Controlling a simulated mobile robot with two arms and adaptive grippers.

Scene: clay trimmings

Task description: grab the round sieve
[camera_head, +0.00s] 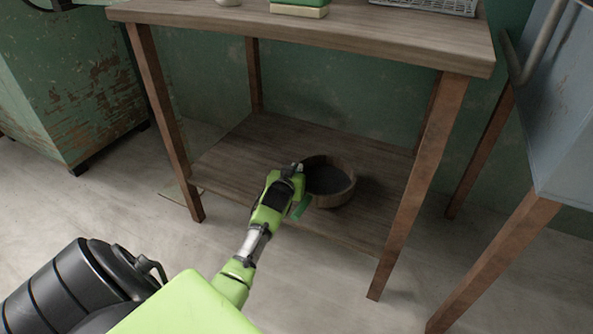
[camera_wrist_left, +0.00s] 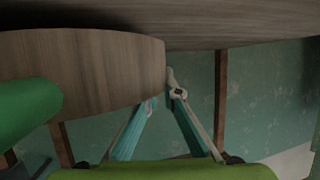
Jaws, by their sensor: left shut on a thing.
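The round sieve (camera_head: 345,190) has a brown wooden rim and a dark mesh. It sits on the low shelf of the wooden table, near the shelf's front edge. My left gripper (camera_head: 297,172) is at the sieve's left side, shut on its rim. In the left wrist view the curved wooden wall of the sieve (camera_wrist_left: 85,85) fills the left part, and my left fingers (camera_wrist_left: 168,92) meet its right edge; the exact contact is partly hidden. My right gripper is not in view.
The low shelf (camera_head: 245,150) is otherwise mostly bare. The tabletop (camera_head: 350,35) hangs over it, with legs at the corners. A green piece (camera_head: 302,207) shows beside my gripper; I cannot tell what it is. A grey-blue cabinet (camera_head: 560,110) stands right, a worn green one (camera_head: 75,80) left.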

